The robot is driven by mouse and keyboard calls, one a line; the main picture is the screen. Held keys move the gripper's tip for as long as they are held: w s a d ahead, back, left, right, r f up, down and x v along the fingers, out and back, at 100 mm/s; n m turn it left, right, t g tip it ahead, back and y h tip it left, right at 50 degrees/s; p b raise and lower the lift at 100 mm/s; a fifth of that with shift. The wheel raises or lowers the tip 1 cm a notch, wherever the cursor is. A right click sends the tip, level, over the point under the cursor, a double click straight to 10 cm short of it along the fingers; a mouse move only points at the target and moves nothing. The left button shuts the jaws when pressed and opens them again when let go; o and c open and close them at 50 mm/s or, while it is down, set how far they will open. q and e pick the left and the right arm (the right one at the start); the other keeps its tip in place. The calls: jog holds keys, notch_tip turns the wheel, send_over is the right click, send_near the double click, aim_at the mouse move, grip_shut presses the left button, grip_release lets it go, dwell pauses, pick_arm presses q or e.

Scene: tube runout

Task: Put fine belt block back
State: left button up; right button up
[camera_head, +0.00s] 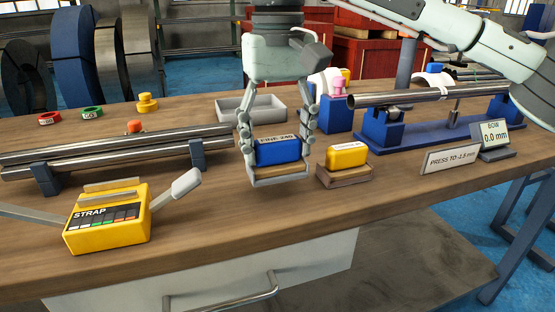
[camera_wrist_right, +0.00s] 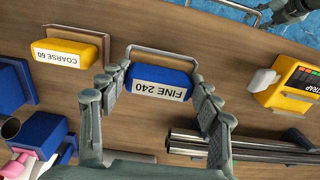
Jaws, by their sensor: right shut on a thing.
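The blue belt block (camera_head: 277,151), labelled FINE 240, is between the fingers of my right gripper (camera_head: 277,140), which is shut on it. The block is roughly level, directly over a small holder with a pale rim (camera_head: 281,180). I cannot tell whether it touches the holder's floor. In the right wrist view, the blue block (camera_wrist_right: 158,80) shows its label between the fingertips (camera_wrist_right: 158,92), and the holder's rim (camera_wrist_right: 163,49) shows beside it. A dark part at that view's top right corner looks like my left gripper (camera_wrist_right: 290,10), cut off by the edge.
The yellow COARSE 60 block (camera_head: 346,155) sits in its holder (camera_head: 345,176) just right. Steel tubes (camera_head: 120,148) lie left, behind a yellow STRAP box (camera_head: 108,222). A blue tube stand (camera_head: 430,132) and a PRESS sign (camera_head: 450,160) are right. A grey tray (camera_head: 251,110) is behind.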

aim_at(278, 163)
notch_tip(278, 163, down, 3)
jog(key=shift+r, duration=0.1)
pick_arm(q)
jog(key=shift+w+d, duration=0.2)
jog(key=shift+w, duration=0.15)
jog(key=shift+w+d, duration=0.1)
jog(key=shift+w, duration=0.1)
pick_arm(e)
jog(key=shift+f, duration=0.2)
jog(key=o, duration=1.1)
pick_arm(q)
jog(key=shift+w+d+r+t, duration=0.1)
jog(key=shift+w+d+t, duration=0.05)
jog(key=shift+t, duration=0.15)
